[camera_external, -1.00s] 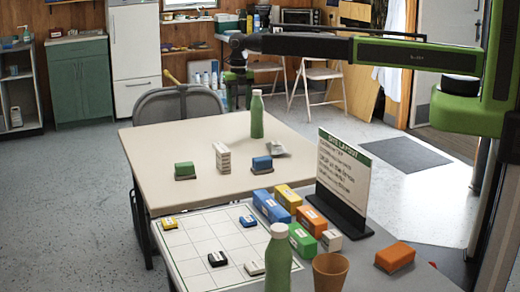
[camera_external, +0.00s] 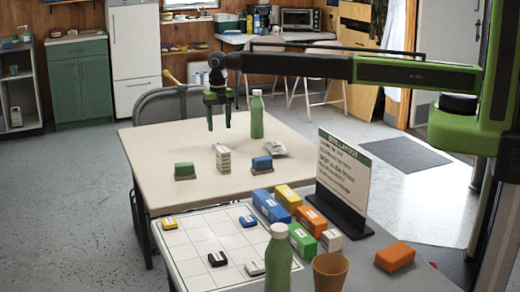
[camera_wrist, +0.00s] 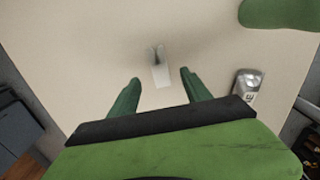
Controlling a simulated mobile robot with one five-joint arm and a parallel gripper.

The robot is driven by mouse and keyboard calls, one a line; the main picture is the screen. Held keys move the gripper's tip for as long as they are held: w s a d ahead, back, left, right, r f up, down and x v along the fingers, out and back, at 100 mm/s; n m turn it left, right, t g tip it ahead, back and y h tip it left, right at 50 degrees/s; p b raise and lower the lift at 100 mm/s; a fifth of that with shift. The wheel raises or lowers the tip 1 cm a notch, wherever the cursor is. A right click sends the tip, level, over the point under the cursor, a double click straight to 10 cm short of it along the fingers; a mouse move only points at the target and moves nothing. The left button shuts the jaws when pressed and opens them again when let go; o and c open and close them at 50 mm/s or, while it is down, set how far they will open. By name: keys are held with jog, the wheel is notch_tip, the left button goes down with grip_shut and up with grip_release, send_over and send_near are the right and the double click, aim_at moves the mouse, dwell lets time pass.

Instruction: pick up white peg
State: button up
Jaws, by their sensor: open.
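My gripper (camera_external: 218,128) is open and empty, pointing down over the table, above the peg in the picture. The gripper body hides the lower part of that view.
A green bottle (camera_external: 257,117) stands on the table right of my gripper. A silvery item (camera_external: 277,149) lies right of the peg and shows in the wrist view (camera_wrist: 248,86). A nearer table holds a grid sheet (camera_external: 190,238), blocks, a sign (camera_external: 342,170) and a cup (camera_external: 330,272).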

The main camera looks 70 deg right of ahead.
aim_at(220, 143)
jog(key=f+b, duration=0.4)
jog(key=f, duration=0.1)
jog(key=f+b, duration=0.2)
jog(key=f, duration=0.1)
jog(key=shift+s+a+f+b, duration=0.1)
jog(key=shift+a+b, duration=0.2)
grip_shut()
